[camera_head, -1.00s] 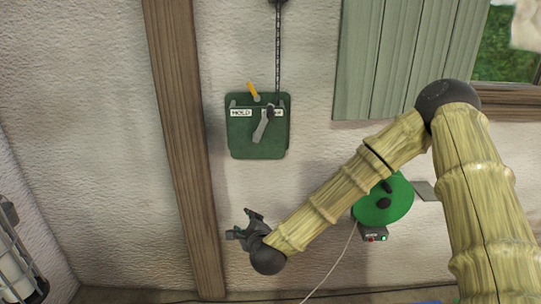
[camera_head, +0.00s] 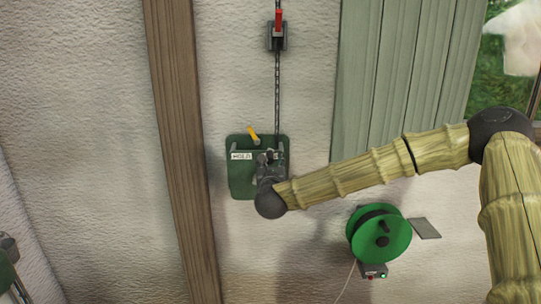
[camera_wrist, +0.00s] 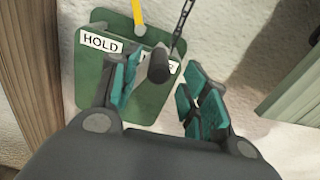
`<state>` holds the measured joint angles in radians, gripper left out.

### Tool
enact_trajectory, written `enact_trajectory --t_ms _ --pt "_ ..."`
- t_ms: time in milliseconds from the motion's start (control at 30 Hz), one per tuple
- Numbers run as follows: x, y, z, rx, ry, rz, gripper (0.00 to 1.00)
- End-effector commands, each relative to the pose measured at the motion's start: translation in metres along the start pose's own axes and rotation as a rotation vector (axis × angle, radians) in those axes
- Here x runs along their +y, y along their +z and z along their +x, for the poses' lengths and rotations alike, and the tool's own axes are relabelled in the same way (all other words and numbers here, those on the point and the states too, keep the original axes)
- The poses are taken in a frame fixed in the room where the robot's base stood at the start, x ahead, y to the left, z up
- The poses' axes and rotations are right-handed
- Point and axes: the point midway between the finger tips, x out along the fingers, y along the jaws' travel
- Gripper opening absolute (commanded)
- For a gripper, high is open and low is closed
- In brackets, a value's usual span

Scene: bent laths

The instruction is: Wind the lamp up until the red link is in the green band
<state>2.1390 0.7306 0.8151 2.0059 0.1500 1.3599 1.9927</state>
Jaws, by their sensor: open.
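The green winch plate (camera_head: 240,188) is on the wall, with a yellow lever (camera_head: 253,134) at its top leaning left, toward the HOLD label (camera_head: 241,156). A dark chain (camera_head: 277,95) runs up from it. A red piece (camera_head: 279,19), apparently the red link, is on the chain at a dark bracket (camera_head: 276,42). I cannot make out a green band. My gripper (camera_head: 267,163) is in front of the plate's lower right and hides the crank. In the wrist view, my open gripper (camera_wrist: 163,75) has a dark crank knob (camera_wrist: 158,66) between its teal-padded fingers; contact is unclear.
A green reel (camera_head: 388,240) with a pale cord is on the wall at lower right, above a small switch box (camera_head: 373,271). A wooden post (camera_head: 182,150) stands left of the plate. A green shutter (camera_head: 395,80) and a window are at right.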

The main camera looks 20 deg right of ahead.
Motion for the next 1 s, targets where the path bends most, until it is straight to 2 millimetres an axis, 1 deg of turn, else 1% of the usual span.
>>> enact_trajectory --t_ms 33,100,300,500,733,767,800,867,1000 --pt "0.000 0.003 0.009 0.001 -0.001 -0.002 0.45" --pt "0.000 0.002 0.019 0.002 -0.001 -0.002 0.45" --pt "0.000 0.001 0.040 0.001 0.000 -0.002 0.45" --pt "0.000 -0.001 0.048 0.001 0.001 -0.002 0.45" --pt "0.000 -0.001 0.049 0.001 0.001 -0.002 0.45" --pt "0.000 -0.001 0.049 0.001 0.001 -0.002 0.43" --pt "0.000 -0.001 0.049 0.001 0.001 -0.002 0.36" --pt "0.000 -0.001 0.049 0.001 0.001 -0.002 0.25" --pt "0.000 -0.001 0.049 0.001 0.001 -0.002 0.00"
